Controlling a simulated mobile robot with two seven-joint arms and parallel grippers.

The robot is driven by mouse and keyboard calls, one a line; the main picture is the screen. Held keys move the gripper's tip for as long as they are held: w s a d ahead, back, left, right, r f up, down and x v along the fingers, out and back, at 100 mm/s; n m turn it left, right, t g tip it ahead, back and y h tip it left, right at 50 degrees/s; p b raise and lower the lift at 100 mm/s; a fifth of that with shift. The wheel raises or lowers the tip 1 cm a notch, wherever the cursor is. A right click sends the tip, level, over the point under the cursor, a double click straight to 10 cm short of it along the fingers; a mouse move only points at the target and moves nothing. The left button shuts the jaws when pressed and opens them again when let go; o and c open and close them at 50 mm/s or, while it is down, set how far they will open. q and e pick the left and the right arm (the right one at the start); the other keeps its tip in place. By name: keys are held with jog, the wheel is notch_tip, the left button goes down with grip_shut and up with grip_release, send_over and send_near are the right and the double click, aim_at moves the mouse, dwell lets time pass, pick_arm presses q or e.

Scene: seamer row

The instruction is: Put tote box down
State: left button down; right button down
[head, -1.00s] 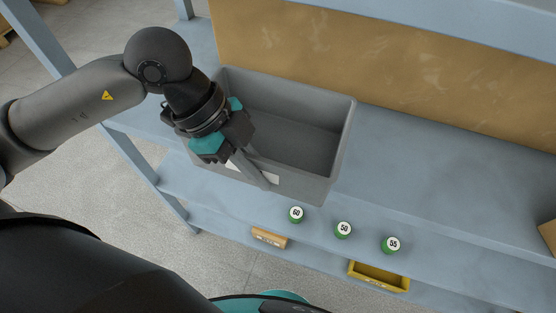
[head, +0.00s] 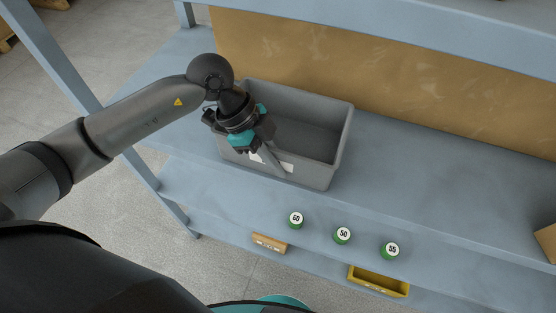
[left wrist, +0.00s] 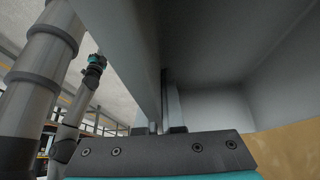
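The grey tote box (head: 338,150) is empty and upright at the blue shelf board (head: 420,185), in front of the tan back panel. Whether its base touches the board I cannot tell. My left gripper (head: 272,165) is at the tote's near wall, left of a white label, its fingers shut on that wall. In the left wrist view the fingers (left wrist: 163,127) meet the tote's wall (left wrist: 118,50), with the grey tote filling the upper middle. A small dark and teal arm end (left wrist: 95,64) there looks like my right gripper; its fingers are too small to read.
A yellow bin (head: 378,281) and a tan box (head: 269,242) are lower down.

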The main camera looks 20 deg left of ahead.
pick_arm(q)
jog(key=c, duration=1.5)
grip_release()
jog(key=shift+f, duration=0.15)
jog(key=o, duration=0.5)
jog(key=shift+w, duration=0.1)
jog(key=shift+c, duration=0.2)
jog(key=v, duration=0.7)
jog(key=shift+a+r, duration=0.15)
jog(key=shift+r, duration=0.15)
